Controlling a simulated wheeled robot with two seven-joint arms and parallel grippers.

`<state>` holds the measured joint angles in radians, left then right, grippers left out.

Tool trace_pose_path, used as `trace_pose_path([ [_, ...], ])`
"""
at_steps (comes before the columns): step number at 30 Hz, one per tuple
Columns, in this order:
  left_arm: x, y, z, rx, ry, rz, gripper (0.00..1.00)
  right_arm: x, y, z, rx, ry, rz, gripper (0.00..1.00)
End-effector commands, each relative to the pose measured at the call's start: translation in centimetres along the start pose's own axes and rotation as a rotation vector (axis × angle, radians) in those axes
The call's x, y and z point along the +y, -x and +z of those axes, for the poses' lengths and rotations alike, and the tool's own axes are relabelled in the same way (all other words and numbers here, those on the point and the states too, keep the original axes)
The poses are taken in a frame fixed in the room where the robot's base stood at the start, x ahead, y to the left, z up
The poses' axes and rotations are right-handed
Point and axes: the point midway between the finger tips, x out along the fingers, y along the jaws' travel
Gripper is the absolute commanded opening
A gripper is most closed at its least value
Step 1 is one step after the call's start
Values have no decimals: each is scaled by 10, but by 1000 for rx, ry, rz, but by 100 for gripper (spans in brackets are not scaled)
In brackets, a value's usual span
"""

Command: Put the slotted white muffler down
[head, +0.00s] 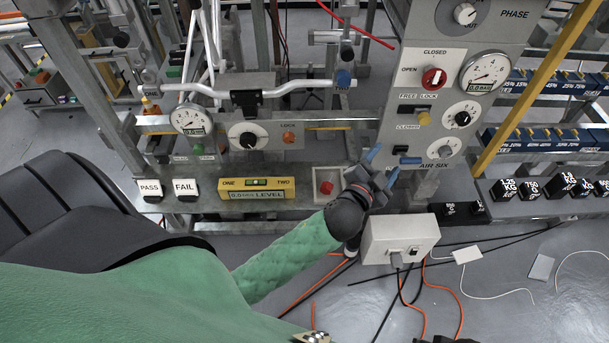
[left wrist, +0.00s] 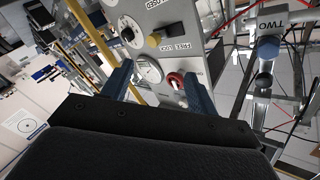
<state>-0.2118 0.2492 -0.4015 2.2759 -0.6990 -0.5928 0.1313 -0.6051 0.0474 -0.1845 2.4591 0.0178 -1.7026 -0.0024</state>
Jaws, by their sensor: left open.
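I cannot make out a slotted white muffler in either view. My left gripper (head: 383,164) reaches in over the front of the bench, beside the lower part of the grey control panel (head: 397,130). Its two blue fingers are apart and nothing shows between them. In the left wrist view the open left gripper (left wrist: 158,88) points at the panel, with the red knob (left wrist: 175,82) beyond the fingers. A shallow pale tray (head: 318,200) with a red piece (head: 326,187) in it lies just left of the gripper. My right gripper is not in view.
A yellow level (head: 257,195) and PASS (head: 150,189) and FAIL (head: 185,188) blocks stand left on the bench. A white socket box (head: 400,232) with cables is below the gripper. Black weights (head: 531,190) stand at right. A handlebar (head: 300,87) crosses behind.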

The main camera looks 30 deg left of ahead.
Motion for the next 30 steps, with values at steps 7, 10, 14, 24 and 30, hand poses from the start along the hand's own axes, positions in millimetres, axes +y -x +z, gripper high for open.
trace_pose_path([
  [7, 31, 85, 106, -558, 253, 135, 59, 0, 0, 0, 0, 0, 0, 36],
  [10, 51, 134, 136, -773, 337, 227, 59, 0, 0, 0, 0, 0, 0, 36],
  [14, 75, 202, 158, -1019, 424, 364, 59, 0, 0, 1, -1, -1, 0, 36],
  [24, 99, 297, 163, -1309, 512, 586, 59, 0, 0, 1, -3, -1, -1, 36],
  [30, 99, 298, 163, -1314, 512, 591, 59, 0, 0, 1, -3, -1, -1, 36],
])
